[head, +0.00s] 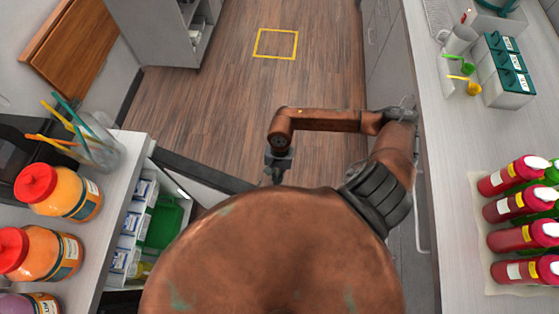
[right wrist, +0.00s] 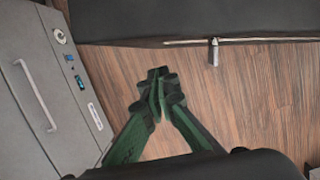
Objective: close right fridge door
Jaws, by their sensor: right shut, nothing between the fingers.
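The fridge (head: 150,215) stands under the left counter in the head view, with white boxes and a green bin inside. Its dark door (head: 205,178) stands open, reaching out from the cabinet toward the middle of the floor. My right gripper (head: 277,170) is just right of the door's outer end; I cannot tell if they touch. In the right wrist view the right gripper's green fingers (right wrist: 158,88) are shut and empty. A dark panel with a pale edge strip (right wrist: 240,42), likely the door, lies ahead of them. My left gripper is not in view.
A grey cabinet with a handle (right wrist: 38,95) is at the left in the right wrist view. Jars (head: 62,192) and a cup of straws (head: 95,145) stand on the left counter. The wooden floor (head: 215,120) ahead is clear.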

